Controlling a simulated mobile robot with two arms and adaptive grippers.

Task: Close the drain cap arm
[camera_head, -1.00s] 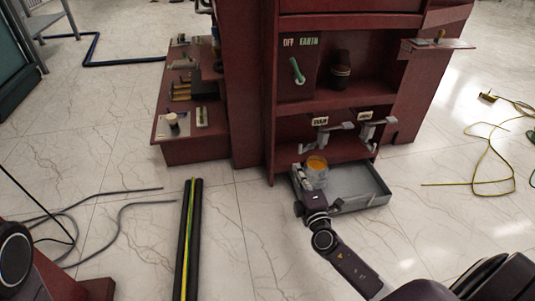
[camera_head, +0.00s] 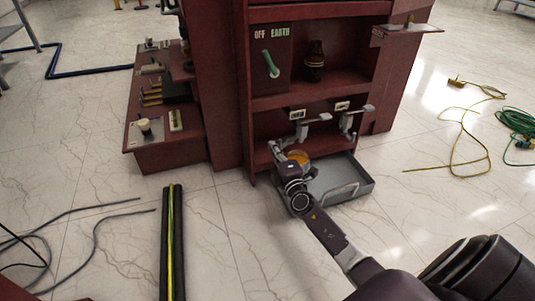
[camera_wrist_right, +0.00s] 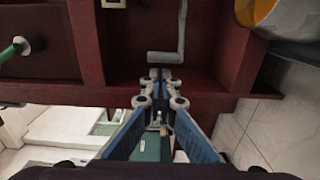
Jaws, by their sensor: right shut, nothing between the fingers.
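Two grey drain valves with lever arms, the left one (camera_head: 310,120) and the right one (camera_head: 357,112), sit under small white labels in the lower bay of the dark red cabinet. An L-shaped grey lever (camera_wrist_right: 180,35) hangs in the wrist view, just beyond the fingertips and apart from them. I cannot tell which valve it belongs to. My right gripper (camera_head: 278,150) is shut and empty, below and left of the left valve; its fingertips meet in the wrist view (camera_wrist_right: 162,82). My left gripper is out of view.
A jar with orange contents (camera_head: 299,156) stands beside my right gripper in a grey tray (camera_head: 366,185); it also shows in the wrist view (camera_wrist_right: 262,12). A green handle (camera_head: 270,64) sits above. Yellow cable (camera_head: 462,140) lies on the right floor.

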